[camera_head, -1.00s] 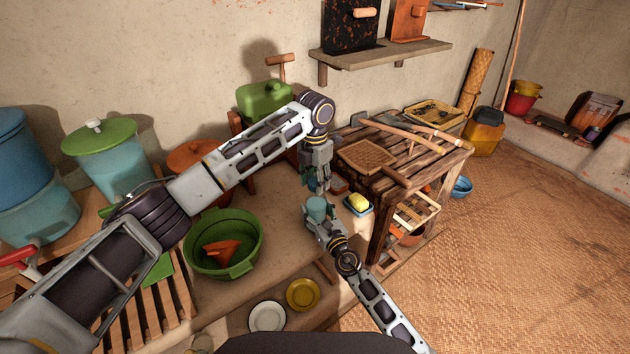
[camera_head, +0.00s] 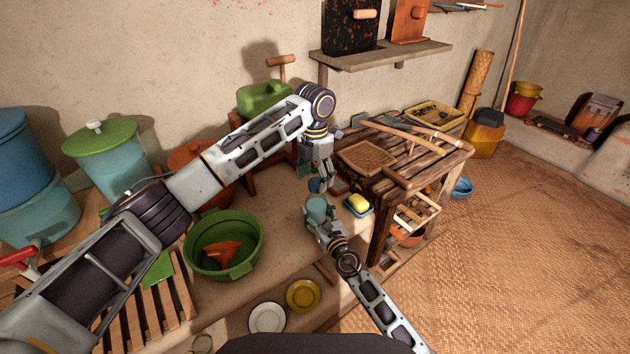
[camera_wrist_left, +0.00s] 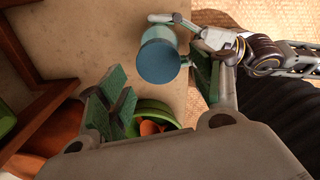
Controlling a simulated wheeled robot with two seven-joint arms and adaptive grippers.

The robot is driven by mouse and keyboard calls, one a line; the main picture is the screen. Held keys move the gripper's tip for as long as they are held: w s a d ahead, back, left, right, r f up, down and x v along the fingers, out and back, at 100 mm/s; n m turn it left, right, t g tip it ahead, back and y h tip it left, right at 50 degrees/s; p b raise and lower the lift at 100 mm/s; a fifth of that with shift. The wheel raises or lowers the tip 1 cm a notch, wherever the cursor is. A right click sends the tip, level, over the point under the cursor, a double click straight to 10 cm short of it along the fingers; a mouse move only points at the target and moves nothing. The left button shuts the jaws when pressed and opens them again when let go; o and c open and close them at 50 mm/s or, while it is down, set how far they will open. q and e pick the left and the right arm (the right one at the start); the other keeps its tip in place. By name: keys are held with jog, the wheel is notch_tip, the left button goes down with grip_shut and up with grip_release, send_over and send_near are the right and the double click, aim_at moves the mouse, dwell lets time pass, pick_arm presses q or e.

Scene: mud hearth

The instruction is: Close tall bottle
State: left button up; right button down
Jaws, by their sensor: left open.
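The teal tall bottle (camera_head: 316,209) stands upright between the fingers of my right gripper (camera_head: 321,231), just above the counter. In the left wrist view a dark blue round piece (camera_wrist_left: 158,62) shows in front of the lighter teal body, with the right fingers on either side of that body. In the head view a small blue piece (camera_head: 315,186) shows above the bottle, beside the left fingers; I cannot tell whether it touches the bottle. My left gripper (camera_head: 320,181) points down above the bottle, open. Its green finger pads (camera_wrist_left: 110,103) show apart in the left wrist view.
A yellow block on a blue dish (camera_head: 358,205) lies right of the bottle, by the wooden table (camera_head: 420,170). A green basin (camera_head: 222,262) with an orange funnel is to the left. White and yellow plates (camera_head: 303,294) lie in front. The green pot (camera_head: 265,98) is behind my arm.

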pick_arm(q)
jog(key=shift+r, duration=1.2)
